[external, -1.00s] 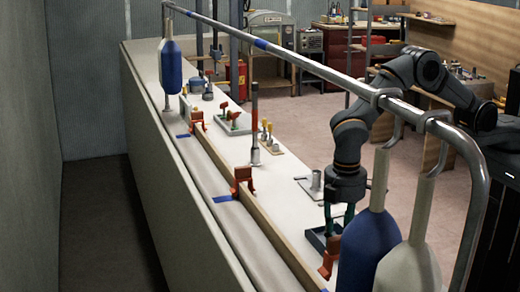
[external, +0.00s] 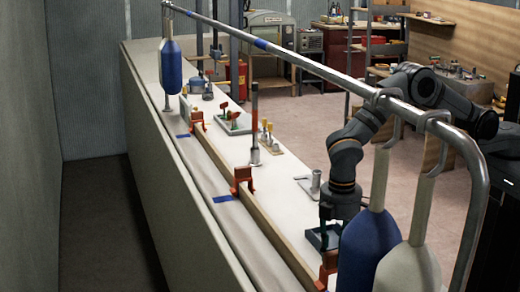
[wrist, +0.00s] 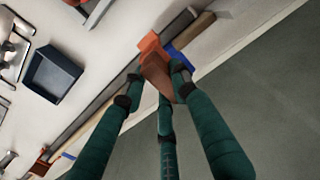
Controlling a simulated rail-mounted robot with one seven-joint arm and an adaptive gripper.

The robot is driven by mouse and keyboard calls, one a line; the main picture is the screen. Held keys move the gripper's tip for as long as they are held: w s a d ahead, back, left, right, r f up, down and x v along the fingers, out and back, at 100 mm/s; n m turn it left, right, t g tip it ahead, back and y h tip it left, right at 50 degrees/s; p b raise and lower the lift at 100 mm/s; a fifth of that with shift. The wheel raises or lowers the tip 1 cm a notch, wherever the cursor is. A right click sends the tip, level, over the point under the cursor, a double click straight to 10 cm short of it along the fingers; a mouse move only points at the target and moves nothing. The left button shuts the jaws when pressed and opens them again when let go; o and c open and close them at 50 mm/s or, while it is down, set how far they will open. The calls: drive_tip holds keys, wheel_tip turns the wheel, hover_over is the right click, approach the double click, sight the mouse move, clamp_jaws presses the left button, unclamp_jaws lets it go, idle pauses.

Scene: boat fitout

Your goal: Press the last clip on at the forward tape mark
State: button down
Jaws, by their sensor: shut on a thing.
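An orange-red clip (external: 327,268) is at the near end of the wooden strip (external: 275,235); it also shows in the wrist view (wrist: 152,50). My gripper (wrist: 155,85) is shut on it with teal fingers. In the wrist view, a blue tape mark (wrist: 180,56) lies right beside the clip, which overlaps the strip. I cannot tell whether it is fully seated. Two other orange clips, middle (external: 242,180) and far (external: 198,119), sit on the strip by blue tape marks (external: 222,198).
A blue fender (external: 366,250) and a white fender (external: 410,268) hang from the metal rail (external: 320,68) close to my arm. An empty dark tray (wrist: 52,73) is beside the strip. A metal post holder (external: 312,184) and tools stand farther along the deck.

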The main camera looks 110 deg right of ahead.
sight(333, 270)
drive_tip(key=shift+f+b, duration=2.25)
drive_tip(key=shift+f, duration=0.5)
drive_tip(key=shift+s+f+b, duration=0.15)
drive_tip(key=shift+f+b, duration=1.1)
drive_tip(key=shift+f, duration=0.15)
drive_tip(key=c, duration=1.7)
unclamp_jaws()
drive_tip(key=shift+c, duration=0.2)
drive_tip(key=shift+o, duration=2.3)
drive_tip(key=shift+w+r, duration=0.1)
drive_tip(key=shift+w, duration=0.1)
